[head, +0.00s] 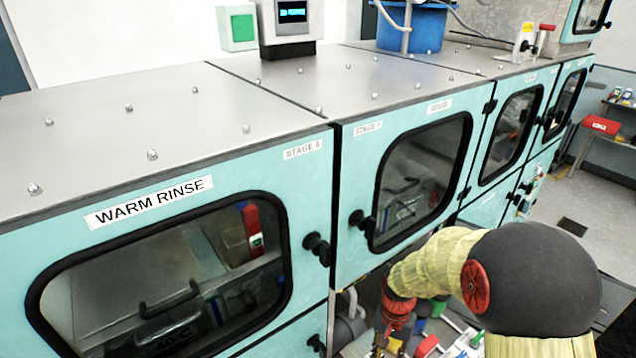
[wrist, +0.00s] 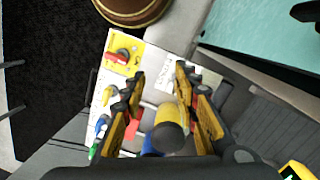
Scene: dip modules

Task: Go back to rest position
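My arm, in a pale yellow sleeve with a dark round joint, reaches down at the lower right of the head view. My gripper (wrist: 160,76) shows in the wrist view with its two yellow-and-black fingers apart. No object is clearly clamped between the fingertips. A yellow cylinder with a dark end (wrist: 168,136) shows between the fingers lower down; I cannot tell its distance from them. In the head view the gripper end is small and partly cut off at the bottom edge.
Teal cabinets with windowed doors, one labelled WARM RINSE (head: 150,203), fill the head view's left and middle. A pale panel (wrist: 120,72) with a red-and-yellow switch (wrist: 122,57) and coloured parts lies below the gripper. A brown round object (wrist: 132,8) is at the top. Floor (head: 585,222) shows at right.

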